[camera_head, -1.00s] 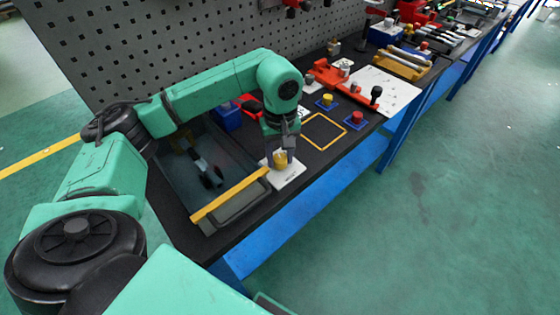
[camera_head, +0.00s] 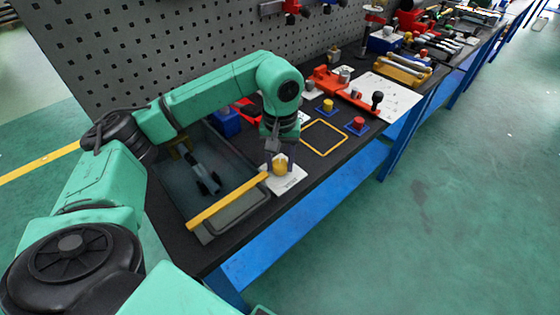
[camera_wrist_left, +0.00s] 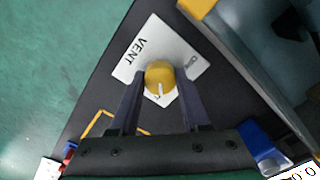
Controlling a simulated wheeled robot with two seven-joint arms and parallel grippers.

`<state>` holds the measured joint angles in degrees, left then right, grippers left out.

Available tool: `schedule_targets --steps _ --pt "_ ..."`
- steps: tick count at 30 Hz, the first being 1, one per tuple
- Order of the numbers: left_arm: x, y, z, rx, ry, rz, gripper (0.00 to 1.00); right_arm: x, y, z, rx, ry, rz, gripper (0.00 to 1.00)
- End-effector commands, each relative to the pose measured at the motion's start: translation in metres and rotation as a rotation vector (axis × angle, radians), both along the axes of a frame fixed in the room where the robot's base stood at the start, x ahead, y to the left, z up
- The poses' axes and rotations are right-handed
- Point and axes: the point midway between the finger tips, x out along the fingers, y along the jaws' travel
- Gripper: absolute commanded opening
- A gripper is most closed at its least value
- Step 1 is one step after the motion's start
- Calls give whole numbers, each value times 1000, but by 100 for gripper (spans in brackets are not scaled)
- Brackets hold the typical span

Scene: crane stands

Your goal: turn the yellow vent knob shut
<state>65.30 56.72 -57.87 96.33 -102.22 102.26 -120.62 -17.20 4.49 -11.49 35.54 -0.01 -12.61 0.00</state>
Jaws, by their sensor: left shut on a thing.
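The yellow vent knob (camera_head: 280,164) stands on a white plate (camera_head: 289,181) at the bench's front edge, beside the bin. In the left wrist view the knob (camera_wrist_left: 159,77) shows from above with a pale pointer line, and the plate (camera_wrist_left: 143,66) carries the word VENT and a second, smaller marking that I cannot read clearly. My left gripper (camera_head: 279,165) points down over the plate with one finger on each side of the knob. In the left wrist view its fingers (camera_wrist_left: 159,95) are shut on the knob. My right gripper is not in view.
A grey bin (camera_head: 243,213) with a yellow front rim and a dark tool inside is left of the plate. A yellow square outline (camera_head: 324,138), a yellow button (camera_head: 328,105) and a red button (camera_head: 357,124) lie to the right. A pegboard (camera_head: 200,45) stands behind.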

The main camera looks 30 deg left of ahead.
Motion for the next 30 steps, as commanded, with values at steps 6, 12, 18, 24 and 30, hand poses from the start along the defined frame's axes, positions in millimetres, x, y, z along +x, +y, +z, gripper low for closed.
schedule_targets --steps 6,12,18,24,30 --pt "1 0 2 -2 -6 1 77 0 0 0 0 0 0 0" --pt "1 0 1 -1 -4 1 77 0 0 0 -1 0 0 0" --pt "1 0 10 -1 -3 2 77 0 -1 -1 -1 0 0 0" --pt "2 -1 55 -3 -9 1 77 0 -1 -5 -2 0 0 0" --pt "1 0 119 1 -9 2 77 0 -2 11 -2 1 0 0"
